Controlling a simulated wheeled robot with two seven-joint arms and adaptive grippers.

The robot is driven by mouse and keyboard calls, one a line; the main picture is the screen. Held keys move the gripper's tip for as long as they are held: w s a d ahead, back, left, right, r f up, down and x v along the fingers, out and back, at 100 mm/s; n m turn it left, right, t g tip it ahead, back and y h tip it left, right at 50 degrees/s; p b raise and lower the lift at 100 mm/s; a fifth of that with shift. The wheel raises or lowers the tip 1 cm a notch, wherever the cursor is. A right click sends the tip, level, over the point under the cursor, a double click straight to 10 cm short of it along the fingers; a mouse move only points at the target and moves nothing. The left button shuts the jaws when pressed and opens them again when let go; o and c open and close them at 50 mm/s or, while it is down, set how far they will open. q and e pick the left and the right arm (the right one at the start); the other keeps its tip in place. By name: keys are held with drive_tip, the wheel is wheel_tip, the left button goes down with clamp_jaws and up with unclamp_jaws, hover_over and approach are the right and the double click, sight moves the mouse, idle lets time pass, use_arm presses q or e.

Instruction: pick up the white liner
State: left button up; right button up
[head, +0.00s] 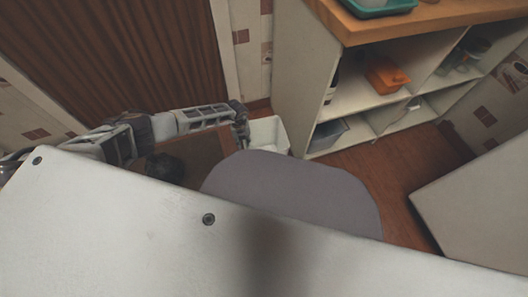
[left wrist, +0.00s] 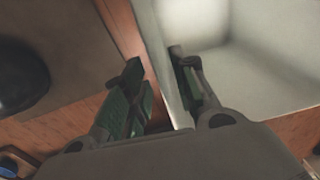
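The white liner (head: 268,134) is an open, box-like white container low by the floor, left of the shelf unit in the head view. It fills the upper right of the left wrist view (left wrist: 265,75). My left gripper (head: 241,131) is at the liner's left side. In the left wrist view its fingers (left wrist: 155,62) are apart, with the liner's near wall between them. One finger is on the inner side and the other outside, with brown floor showing between the outer finger and the wall. My right gripper is not in view.
A white shelf unit (head: 297,75) with a wooden top stands right of the liner and holds an orange container (head: 385,75). A dark rounded object (head: 166,166) lies left of the liner. A pale block (head: 485,200) is at right. Wooden floor (head: 385,165) is open between.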

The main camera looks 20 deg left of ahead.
use_arm(q)
drive_tip(key=shift+f+b, duration=1.3)
drive_tip(key=shift+f, duration=0.8)
clamp_jaws()
